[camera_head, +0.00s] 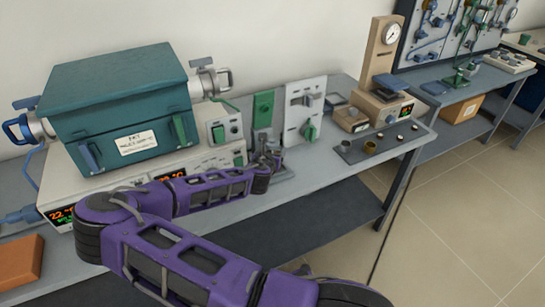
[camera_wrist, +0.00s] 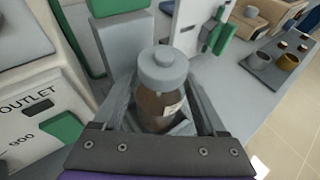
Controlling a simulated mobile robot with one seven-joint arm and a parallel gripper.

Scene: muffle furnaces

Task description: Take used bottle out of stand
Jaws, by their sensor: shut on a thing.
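The used bottle (camera_wrist: 152,108) is brown with a pale label and a rounded grey cap. It sits upright between the two fingers of my gripper (camera_wrist: 160,98) in the wrist view. My gripper is shut on the bottle's body, with a finger on each side. In the head view my gripper (camera_head: 268,160) is at the bench beside the furnace controls, and the bottle is small and mostly hidden there. A grey stand base (camera_head: 284,174) shows below it. I cannot tell whether the bottle still touches the stand.
A teal furnace (camera_head: 118,95) stands to the left. Green and white panels (camera_head: 305,108) rise behind my gripper. To the right are a dark tray (camera_head: 380,143) with small cups and a tall gauge unit (camera_head: 382,50). The bench front (camera_head: 330,165) is clear.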

